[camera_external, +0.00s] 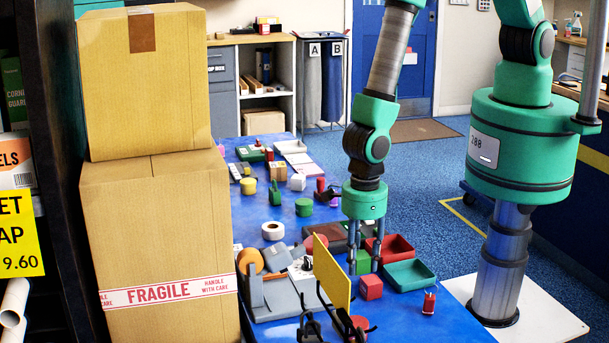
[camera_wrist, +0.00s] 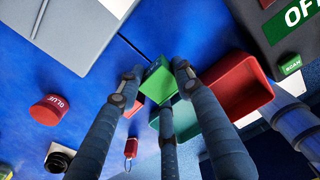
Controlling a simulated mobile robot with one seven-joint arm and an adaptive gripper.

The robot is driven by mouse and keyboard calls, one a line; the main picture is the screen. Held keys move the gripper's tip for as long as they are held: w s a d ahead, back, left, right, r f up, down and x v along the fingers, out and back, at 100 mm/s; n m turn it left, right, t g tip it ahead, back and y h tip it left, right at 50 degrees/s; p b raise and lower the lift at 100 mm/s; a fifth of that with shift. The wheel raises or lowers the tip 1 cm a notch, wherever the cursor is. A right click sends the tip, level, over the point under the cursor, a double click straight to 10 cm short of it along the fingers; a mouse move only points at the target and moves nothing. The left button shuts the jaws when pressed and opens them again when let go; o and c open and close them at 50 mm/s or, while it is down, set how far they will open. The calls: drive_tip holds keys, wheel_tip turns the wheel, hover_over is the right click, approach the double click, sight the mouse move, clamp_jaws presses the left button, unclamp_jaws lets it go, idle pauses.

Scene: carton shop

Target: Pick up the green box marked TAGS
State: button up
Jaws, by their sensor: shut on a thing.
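The small green box (camera_wrist: 158,82) sits between the fingertips of my gripper (camera_wrist: 160,70) in the wrist view. The fingers are shut on it from its sides. In the external view the green box (camera_external: 362,263) shows low between the fingers of my gripper (camera_external: 364,258), just behind a red cube. The TAGS marking cannot be read in either view. I cannot tell whether the box is clear of the blue table.
A red cube (camera_external: 371,287) is close in front. A red tray (camera_external: 393,247) and a green tray (camera_external: 408,275) lie to the right. A yellow upright panel (camera_external: 332,274) stands at left. A red tagged item (camera_external: 429,303) is near the table's edge. Large cartons (camera_external: 155,225) stand far left.

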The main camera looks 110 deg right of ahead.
sight(362, 255)
drive_tip(key=shift+r, duration=3.9)
